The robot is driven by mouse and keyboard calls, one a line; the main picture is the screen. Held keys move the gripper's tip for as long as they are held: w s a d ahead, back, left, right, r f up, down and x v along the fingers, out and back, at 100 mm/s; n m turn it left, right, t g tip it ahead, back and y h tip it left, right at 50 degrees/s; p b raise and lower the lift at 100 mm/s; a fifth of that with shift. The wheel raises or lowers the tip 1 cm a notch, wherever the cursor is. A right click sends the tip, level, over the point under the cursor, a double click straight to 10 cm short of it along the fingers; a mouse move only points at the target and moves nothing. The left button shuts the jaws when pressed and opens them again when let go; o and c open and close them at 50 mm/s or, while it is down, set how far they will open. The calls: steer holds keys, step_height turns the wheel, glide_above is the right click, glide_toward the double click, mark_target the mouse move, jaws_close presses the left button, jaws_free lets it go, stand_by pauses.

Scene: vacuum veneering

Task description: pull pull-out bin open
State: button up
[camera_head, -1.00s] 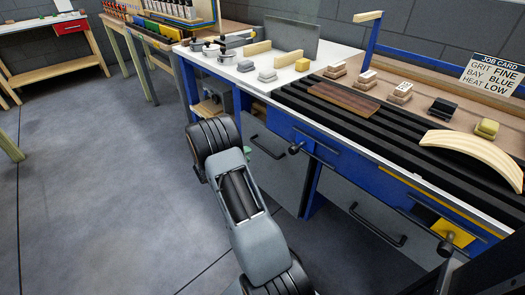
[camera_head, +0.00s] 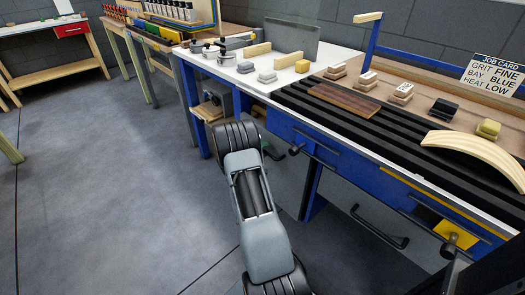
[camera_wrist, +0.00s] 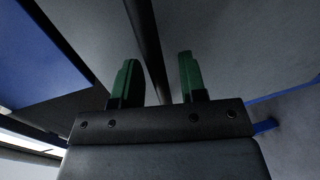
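The pull-out bin fronts are flat grey panels under the blue bench; the left one (camera_head: 290,182) is partly covered by my arm. The right panel (camera_head: 345,190) carries a dark bar handle (camera_head: 380,232). In the wrist view my gripper (camera_wrist: 157,68) has two green fingers apart. A dark bar (camera_wrist: 146,40) runs through the gap between them in the picture; I cannot tell whether they touch it.
Above the bins are a blue drawer front (camera_head: 320,150) with a dark knob and a slatted black bench bed (camera_head: 340,125) with blocks and a curved wooden piece (camera_head: 478,150). A yellow part (camera_head: 455,233) sits at the right front. The floor (camera_head: 110,190) at left is clear.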

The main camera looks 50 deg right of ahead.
steer(key=shift+c, duration=0.5)
jaws_close()
